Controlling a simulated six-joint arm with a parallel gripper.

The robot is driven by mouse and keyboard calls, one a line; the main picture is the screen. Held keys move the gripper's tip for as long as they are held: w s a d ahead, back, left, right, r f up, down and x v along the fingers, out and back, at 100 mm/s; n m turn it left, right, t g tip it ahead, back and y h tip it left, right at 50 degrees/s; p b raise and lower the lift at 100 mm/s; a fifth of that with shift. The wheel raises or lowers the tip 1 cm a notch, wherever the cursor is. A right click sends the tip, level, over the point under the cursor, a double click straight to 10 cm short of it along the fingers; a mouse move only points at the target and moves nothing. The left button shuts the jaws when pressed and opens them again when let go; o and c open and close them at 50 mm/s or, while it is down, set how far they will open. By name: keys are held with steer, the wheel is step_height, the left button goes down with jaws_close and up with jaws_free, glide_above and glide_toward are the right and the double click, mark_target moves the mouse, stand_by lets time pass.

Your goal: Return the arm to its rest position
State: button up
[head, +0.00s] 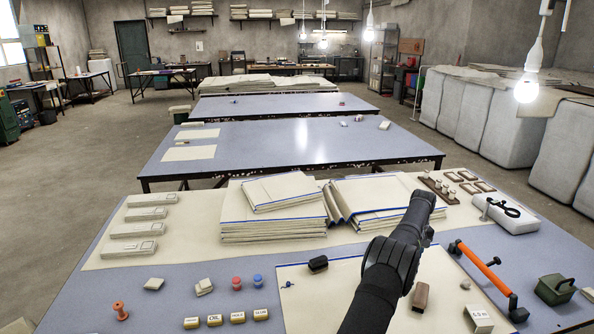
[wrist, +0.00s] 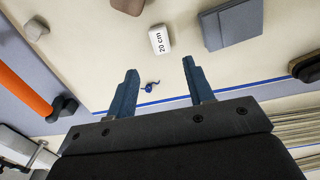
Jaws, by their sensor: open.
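My gripper (wrist: 160,68) is open in the wrist view, its two dark blue fingers spread with nothing between the tips. Below it lies a flat cream cloth (wrist: 105,60) with a blue edge line. In the head view this cloth (head: 320,272) lies at the front of the table. My arm (head: 390,265) rises from the bottom edge and leans right, covering part of the cloth. The fingers cannot be made out there. A small blue piece (wrist: 150,87) lies on the cloth, apart from the fingers.
Folded cloth stacks (head: 272,230) stand behind the cloth. An orange-handled tool (head: 478,265) is at right. The blue tabletop (head: 120,280) has free room at left.

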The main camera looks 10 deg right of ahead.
step_height(320, 180, down, 10)
steer(key=shift+f, duration=0.15)
step_height(320, 180, up, 3)
steer(key=shift+r, duration=0.75)
